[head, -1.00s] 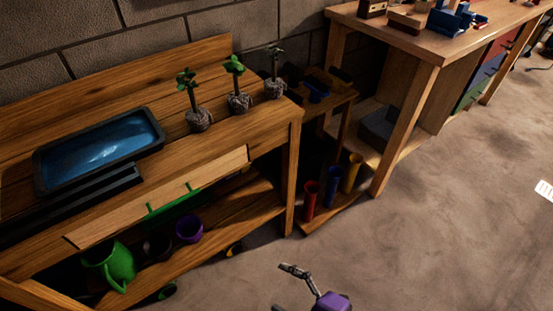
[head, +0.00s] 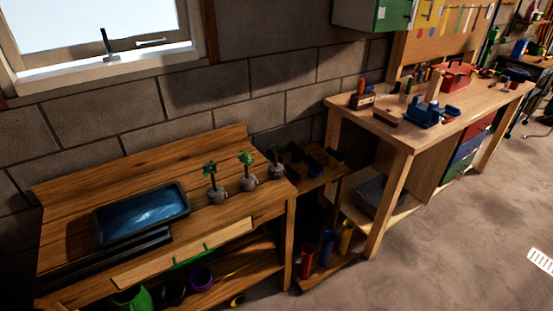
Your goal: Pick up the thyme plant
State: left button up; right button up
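Three small potted plants stand in a row on the wooden potting bench (head: 180,242), right of a blue water basin. The left plant (head: 213,184) has green leaves on a thin stem in a grey, round pot. The middle plant (head: 247,172) has brighter green leaves in a similar pot. The right plant (head: 277,163) is darker and sparser, near the bench's right end. I cannot tell which one is thyme. Neither gripper is in the head view.
The black basin (head: 142,213) takes up the bench's left part. A cluttered workbench (head: 400,130) stands at right. The concrete floor (head: 450,225) in front is open.

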aim_at(275, 169)
jog(key=i+l+u, duration=0.1)
jog(key=i+l, duration=0.15)
jog(key=i+l+u, duration=0.1)
jog(key=l, duration=0.3)
jog(key=i+l+u, duration=0.1)
jog(key=i+l, duration=0.25)
